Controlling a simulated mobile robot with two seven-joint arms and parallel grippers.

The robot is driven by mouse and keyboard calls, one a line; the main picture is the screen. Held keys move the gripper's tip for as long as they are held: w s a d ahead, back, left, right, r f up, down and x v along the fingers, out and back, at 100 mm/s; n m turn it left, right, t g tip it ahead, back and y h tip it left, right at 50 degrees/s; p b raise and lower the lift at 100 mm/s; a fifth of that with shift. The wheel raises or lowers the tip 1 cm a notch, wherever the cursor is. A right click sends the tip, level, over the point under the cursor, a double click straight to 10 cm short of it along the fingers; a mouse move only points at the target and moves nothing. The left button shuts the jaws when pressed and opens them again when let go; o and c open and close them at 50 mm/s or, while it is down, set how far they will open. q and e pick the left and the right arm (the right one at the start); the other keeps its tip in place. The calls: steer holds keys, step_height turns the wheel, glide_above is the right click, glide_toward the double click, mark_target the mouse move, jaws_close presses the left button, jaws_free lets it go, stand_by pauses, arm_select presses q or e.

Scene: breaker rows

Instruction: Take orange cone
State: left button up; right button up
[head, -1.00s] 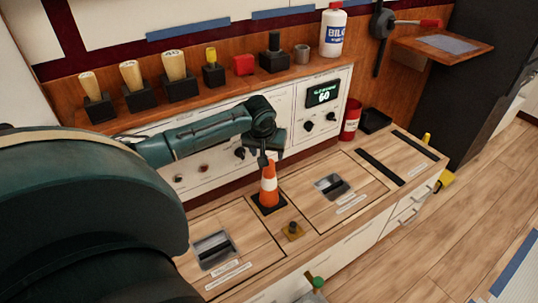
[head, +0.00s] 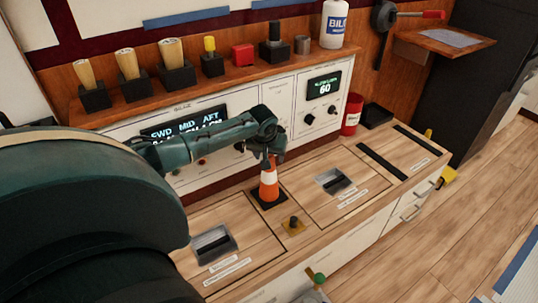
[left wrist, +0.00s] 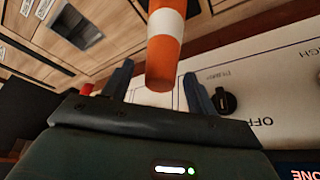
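The orange cone (head: 268,190) with a white band stands upright on its dark square base on the wooden counter (head: 335,207). My left gripper (head: 267,158) is right above and around its tip, pointing down. In the left wrist view the cone (left wrist: 163,50) has its tip between the two spread fingers of my left gripper (left wrist: 157,80), with a gap showing on both sides. The left gripper is open and holds nothing. My right gripper is not in view.
Recessed latches (head: 336,181) lie in the counter on the right. A red can (head: 351,115) and a white bottle (head: 334,25) stand farther back.

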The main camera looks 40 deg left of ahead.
arm_select(q)
jaws_close()
stand_by(0.4)
steer(key=shift+r, duration=0.1)
